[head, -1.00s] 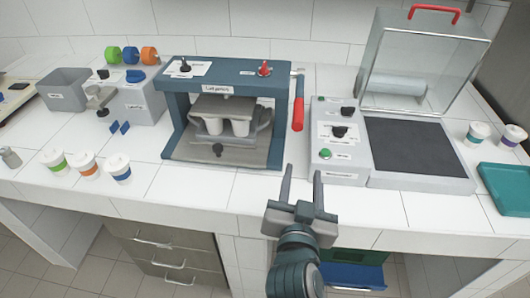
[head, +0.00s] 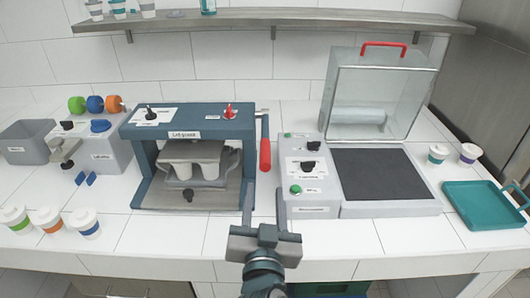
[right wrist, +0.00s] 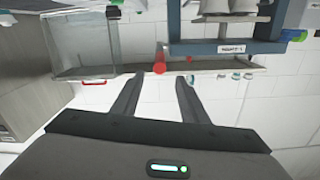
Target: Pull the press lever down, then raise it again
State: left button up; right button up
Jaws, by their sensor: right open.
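The lid press (head: 190,120) is a blue frame with a grey plate and two white cups inside it. Its lever has a red handle (head: 265,150) that hangs down on the right side of the frame. In the right wrist view the red handle (right wrist: 159,67) shows end-on, beyond and between the fingertips. My right gripper (head: 265,195) is open and empty, in front of and below the handle, apart from it. It also shows in the right wrist view (right wrist: 157,82). My left gripper is not in view.
A grey machine (head: 308,195) with knobs and a clear raised cover (head: 375,95) stands right of the lever. A teal tray (head: 482,215) lies far right. Lidded cups (head: 48,222) stand at front left. A wall shelf (head: 290,18) runs above.

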aim_at(265, 154)
jog(key=w+p, duration=0.4)
jog(key=w, duration=1)
jog(key=shift+d+r, duration=0.1)
jog(key=shift+w+p, duration=0.3)
jog(key=shift+w, duration=0.25)
grip_shut()
